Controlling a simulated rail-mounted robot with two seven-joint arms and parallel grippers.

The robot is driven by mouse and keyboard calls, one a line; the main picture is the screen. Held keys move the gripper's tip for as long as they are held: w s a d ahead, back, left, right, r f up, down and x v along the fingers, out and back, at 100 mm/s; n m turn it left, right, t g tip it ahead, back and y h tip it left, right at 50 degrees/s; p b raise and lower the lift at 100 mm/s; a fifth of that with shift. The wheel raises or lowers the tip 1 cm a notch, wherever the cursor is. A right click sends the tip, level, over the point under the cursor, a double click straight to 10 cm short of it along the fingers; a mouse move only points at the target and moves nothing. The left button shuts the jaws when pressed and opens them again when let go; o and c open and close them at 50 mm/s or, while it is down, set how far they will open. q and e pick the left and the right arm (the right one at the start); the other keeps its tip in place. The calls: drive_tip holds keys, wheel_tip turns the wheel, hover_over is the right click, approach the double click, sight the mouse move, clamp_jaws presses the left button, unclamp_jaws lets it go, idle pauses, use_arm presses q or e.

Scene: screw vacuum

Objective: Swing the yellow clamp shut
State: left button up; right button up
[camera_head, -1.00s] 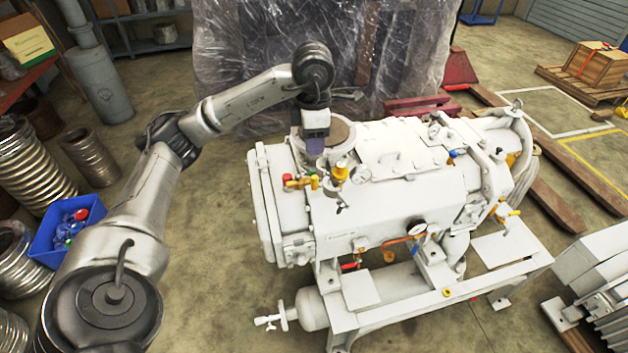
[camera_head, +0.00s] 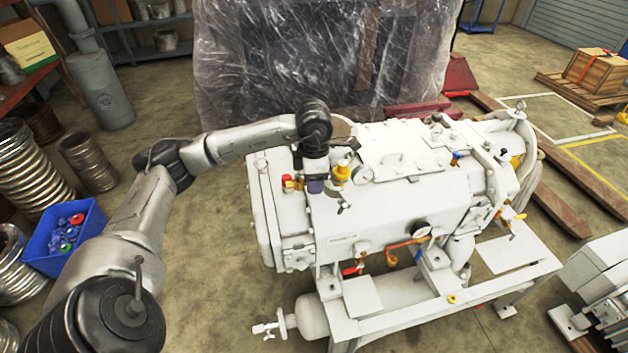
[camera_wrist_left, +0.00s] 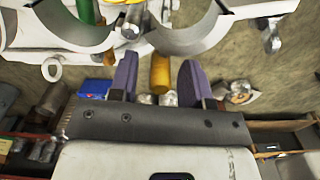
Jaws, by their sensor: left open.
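My left gripper (camera_head: 316,187) points down over the left end of the white vacuum pump (camera_head: 385,225). In the left wrist view its two purple fingers (camera_wrist_left: 159,62) are apart. A yellow cylinder (camera_wrist_left: 160,82), apparently the clamp's handle, shows between them with gaps on both sides; I cannot tell its depth. Beyond the fingertips are two bare metal half-rings (camera_wrist_left: 205,38), spread apart with a small bolt between them. In the head view a yellow fitting (camera_head: 341,174) stands just right of the gripper; the wrist hides part of this area. My right gripper is out of view.
A red-handled valve (camera_head: 288,181) sits just left of the gripper on the pump. A gauge (camera_head: 421,229) and orange pipe are on its front. A blue bin (camera_head: 64,236) and steel hoses stand on the floor at left. A plastic-wrapped load (camera_head: 290,70) stands behind.

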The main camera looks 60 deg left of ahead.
use_arm(q)
drive_tip(key=shift+f, duration=0.1)
clamp_jaws()
idle(0.4)
